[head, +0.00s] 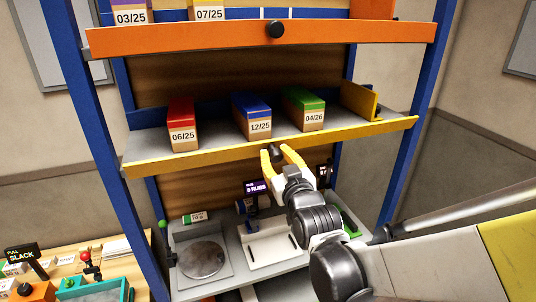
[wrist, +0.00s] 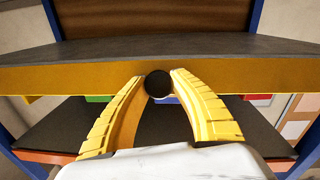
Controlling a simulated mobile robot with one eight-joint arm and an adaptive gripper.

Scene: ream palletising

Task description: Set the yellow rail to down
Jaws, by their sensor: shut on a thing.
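The yellow rail (head: 200,159) runs along the front edge of the middle shelf, and its bare face also shows in the wrist view (wrist: 70,80). The rail's top edge looks about level with the grey shelf surface, and the boxes' fronts show above it. A round black knob (wrist: 158,84) sits at the rail's middle. My gripper (head: 276,151) is at the rail's front with its two yellow fingers closed around the knob, one on each side. In the wrist view my gripper (wrist: 158,82) reaches the knob from below.
Red (head: 182,125), blue (head: 253,117) and green (head: 304,110) topped boxes stand on the middle shelf. A yellow divider (head: 360,101) stands at its right. Above is an orange rail (head: 180,39) with a black knob (head: 275,30). Blue posts flank the rack. A scale (head: 203,259) stands below.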

